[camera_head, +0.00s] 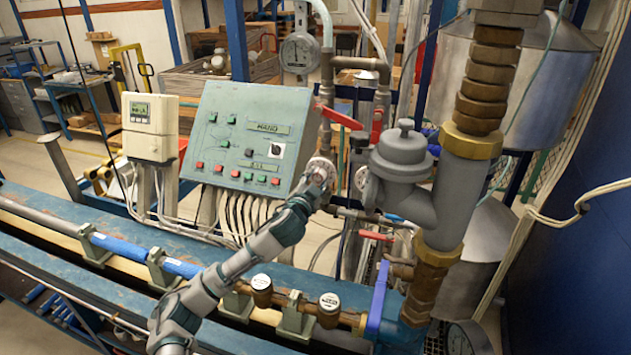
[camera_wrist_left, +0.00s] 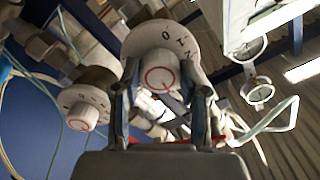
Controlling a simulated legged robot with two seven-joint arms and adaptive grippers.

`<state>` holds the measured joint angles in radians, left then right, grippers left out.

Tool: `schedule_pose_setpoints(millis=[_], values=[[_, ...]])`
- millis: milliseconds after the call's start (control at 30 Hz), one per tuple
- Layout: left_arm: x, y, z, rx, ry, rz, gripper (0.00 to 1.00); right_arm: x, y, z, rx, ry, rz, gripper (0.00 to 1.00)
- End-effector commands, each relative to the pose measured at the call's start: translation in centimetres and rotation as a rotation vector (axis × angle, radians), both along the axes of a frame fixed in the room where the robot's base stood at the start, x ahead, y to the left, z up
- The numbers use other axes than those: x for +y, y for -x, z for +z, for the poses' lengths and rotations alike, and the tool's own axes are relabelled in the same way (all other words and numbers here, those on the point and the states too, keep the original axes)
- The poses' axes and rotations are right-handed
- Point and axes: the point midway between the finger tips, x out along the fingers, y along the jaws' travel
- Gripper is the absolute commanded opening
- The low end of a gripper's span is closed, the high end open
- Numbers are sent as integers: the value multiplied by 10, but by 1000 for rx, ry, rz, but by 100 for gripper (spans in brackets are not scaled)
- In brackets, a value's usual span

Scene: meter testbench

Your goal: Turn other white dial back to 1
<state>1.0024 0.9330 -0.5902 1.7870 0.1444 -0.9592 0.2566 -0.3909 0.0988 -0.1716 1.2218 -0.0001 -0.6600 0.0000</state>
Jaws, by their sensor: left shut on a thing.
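My left gripper (camera_head: 318,184) reaches up from below to a white dial (camera_head: 322,165) just right of the control panel. In the left wrist view, the fingers (camera_wrist_left: 163,92) stand on both sides of the dial's white knob (camera_wrist_left: 160,74) and are shut on it. The knob has a red ring on its face, and its round plate carries the marks 0, 1 and 2. Which mark it points at is not clear. A second white dial (camera_wrist_left: 82,115) with a red ring is at the left, apart from the gripper; it shows in the head view (camera_head: 361,178). My right gripper is not in view.
The sloped control panel (camera_head: 245,135) with buttons stands left of the gripper. Grey and brass pipework (camera_head: 410,180) with red valve handles (camera_head: 338,117) stands close on the right. A pipe bench with a blue pipe (camera_head: 120,246) runs below.

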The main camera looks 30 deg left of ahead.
Motion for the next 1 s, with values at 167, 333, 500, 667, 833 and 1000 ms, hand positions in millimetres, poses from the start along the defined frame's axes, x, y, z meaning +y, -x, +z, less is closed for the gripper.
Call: schedule_pose_setpoints(millis=[167, 333, 500, 667, 833, 1000], values=[[1, 0, 3, -6, 0, 1, 8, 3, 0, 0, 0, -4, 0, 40], [1, 0, 3, -6, -1, 0, 8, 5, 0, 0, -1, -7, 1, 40], [1, 0, 4, -8, -1, 0, 8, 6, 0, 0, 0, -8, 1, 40], [1, 0, 4, -9, -1, 0, 8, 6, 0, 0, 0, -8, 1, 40], [0, 0, 5, -9, -1, 0, 53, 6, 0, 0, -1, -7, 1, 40], [0, 1, 4, -7, -1, -1, 68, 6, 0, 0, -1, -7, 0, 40]])
